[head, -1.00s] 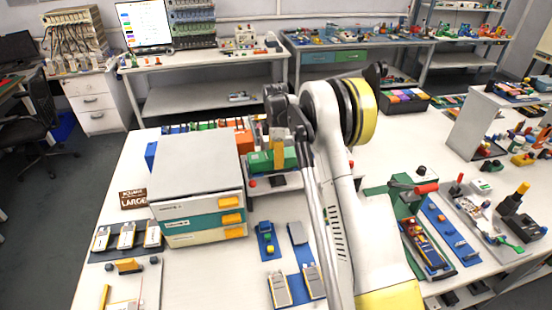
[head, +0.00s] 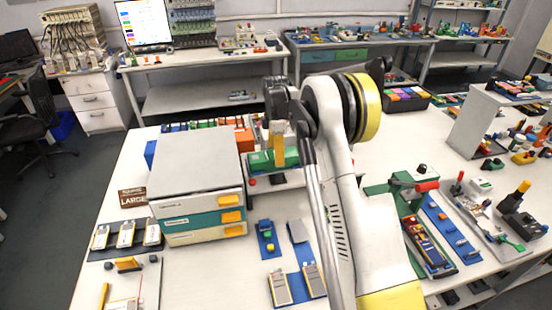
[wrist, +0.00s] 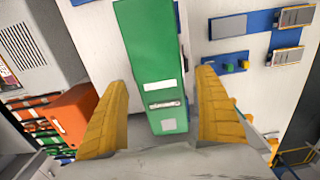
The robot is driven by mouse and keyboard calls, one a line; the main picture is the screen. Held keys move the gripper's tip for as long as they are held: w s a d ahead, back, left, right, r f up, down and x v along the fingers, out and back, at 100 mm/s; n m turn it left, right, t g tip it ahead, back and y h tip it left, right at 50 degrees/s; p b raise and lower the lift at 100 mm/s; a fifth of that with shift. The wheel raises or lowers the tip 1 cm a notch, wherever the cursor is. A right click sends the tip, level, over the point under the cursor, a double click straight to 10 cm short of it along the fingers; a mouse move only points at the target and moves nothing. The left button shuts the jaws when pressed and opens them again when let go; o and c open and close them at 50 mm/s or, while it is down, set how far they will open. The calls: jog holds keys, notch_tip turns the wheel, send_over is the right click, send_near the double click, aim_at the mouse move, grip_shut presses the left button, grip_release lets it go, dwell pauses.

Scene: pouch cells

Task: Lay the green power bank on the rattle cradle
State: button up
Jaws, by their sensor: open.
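The green power bank (head: 260,161) lies in the head view on a pale raised surface beside the drawer cabinet. In the wrist view the power bank (wrist: 152,60) is a long green block with white labels near its lower end. My gripper (head: 280,160) is over it, pointing down. In the wrist view my gripper (wrist: 162,80) is open, with one yellow finger on each side of the power bank and gaps between. My gripper and arm hide part of it in the head view. I cannot tell for sure which fixture is the rattle cradle.
The drawer cabinet (head: 197,165) stands close to the left of my gripper. An orange box (wrist: 72,115) is near the left finger. Blue strips with grey cells (head: 280,288) lie in front. A green fixture with a red handle (head: 426,186) stands to the right.

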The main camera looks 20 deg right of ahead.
notch_tip(320, 180, up, 10)
jog(key=shift+f, duration=0.2)
dwell(0.5)
jog(key=s+a+r+m+t+b, duration=0.2)
jog(key=s+a+r+m, duration=0.25)
jog(key=s, duration=0.35)
jog(key=s+a+r+m+t+b, duration=0.1)
jog(key=s+a+r+m+b, duration=0.2)
jog(key=s+a, duration=0.35)
jog(key=s+a+f+m+t+b, duration=0.2)
jog(key=s+f+m, duration=0.2)
jog(key=s, duration=0.7)
jog(key=s+a+f+m+t+b, duration=0.1)
jog(key=s+f+m, duration=0.3)
jog(key=s, duration=0.7)
notch_tip(320, 180, down, 2)
jog(key=shift+a+f+t+b, duration=0.15)
jog(key=shift+a+t+b, duration=0.2)
jog(key=shift+t+b, duration=0.15)
